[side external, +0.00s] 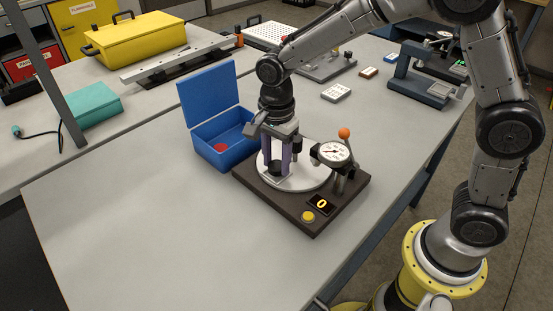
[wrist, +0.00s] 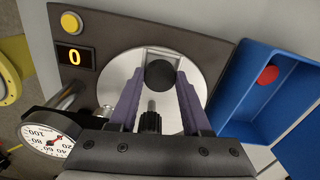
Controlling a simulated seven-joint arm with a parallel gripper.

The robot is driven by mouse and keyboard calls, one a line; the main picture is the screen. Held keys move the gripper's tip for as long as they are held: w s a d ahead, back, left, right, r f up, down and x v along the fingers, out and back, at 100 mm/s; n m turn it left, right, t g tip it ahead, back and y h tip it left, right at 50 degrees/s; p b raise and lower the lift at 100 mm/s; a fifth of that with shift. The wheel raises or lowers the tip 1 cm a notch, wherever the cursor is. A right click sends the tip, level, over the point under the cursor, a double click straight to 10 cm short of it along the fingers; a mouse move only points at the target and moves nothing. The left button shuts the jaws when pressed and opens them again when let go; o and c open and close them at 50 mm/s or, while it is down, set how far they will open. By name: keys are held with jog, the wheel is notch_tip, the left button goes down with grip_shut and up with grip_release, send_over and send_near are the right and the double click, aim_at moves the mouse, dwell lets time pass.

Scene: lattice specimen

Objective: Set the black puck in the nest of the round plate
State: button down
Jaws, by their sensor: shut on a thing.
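The black puck (wrist: 160,74) is between the fingertips of my gripper (wrist: 161,78) in the wrist view. It also shows low between the purple fingers in the side view (side external: 275,166). My gripper is shut on it, pointing down over the round plate (side external: 312,181). In the wrist view the pale round plate (wrist: 112,82) lies under the fingers, and a pale raised edge, seemingly the nest (wrist: 161,52), borders the puck's far side. The puck is at or just above the plate; I cannot tell whether it touches. The fingers hide part of the nest.
A dial gauge (side external: 334,152) on a post with an orange knob stands close right of my gripper. The dark base (side external: 318,220) carries a display and yellow button. An open blue box (side external: 230,150) with a red thing inside is close left. The front-left bench is clear.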

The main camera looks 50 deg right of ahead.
aim_at(276, 165)
jog(key=shift+f, duration=0.6)
dwell(0.6)
jog(key=shift+c, duration=2)
grip_release()
jog(key=shift+o, duration=0.6)
jog(key=shift+s+f, duration=0.1)
jog(key=shift+s, duration=0.05)
jog(key=shift+o, duration=1.4)
jog(key=shift+s+f, duration=0.1)
jog(key=shift+w+r, duration=0.15)
jog(key=shift+r, duration=1.05)
jog(key=shift+w+r, duration=0.1)
jog(key=shift+r, duration=1.45)
